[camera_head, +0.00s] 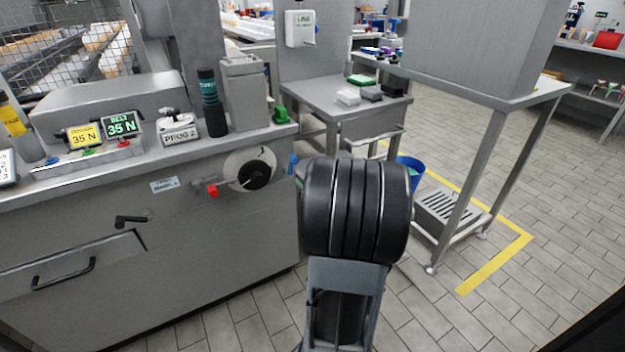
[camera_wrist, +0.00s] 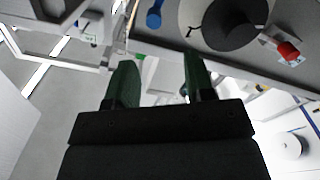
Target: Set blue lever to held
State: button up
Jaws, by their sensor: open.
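The blue lever (camera_head: 293,164) is on the right end of the grey machine's front, right of a round dial with a black hub (camera_head: 254,176). My arm's dark wrist is close to its lower right. In the wrist view the blue lever (camera_wrist: 155,15) hangs at the top, left of the dial (camera_wrist: 234,22). My gripper (camera_wrist: 160,75) is open, with its two dark green fingers apart and nothing seen held between them. The lever lies beyond the fingertips, apart from them. In the head view the fingers are hidden behind my wrist.
A red knob (camera_head: 212,191) sticks out left of the dial, and also shows in the wrist view (camera_wrist: 288,51). A steel side table (camera_head: 330,99) and a blue bucket (camera_head: 412,165) stand to the right. Tiled floor is free at the lower right.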

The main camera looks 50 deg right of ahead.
jog(key=shift+v, duration=1.05)
jog(key=shift+c, duration=0.3)
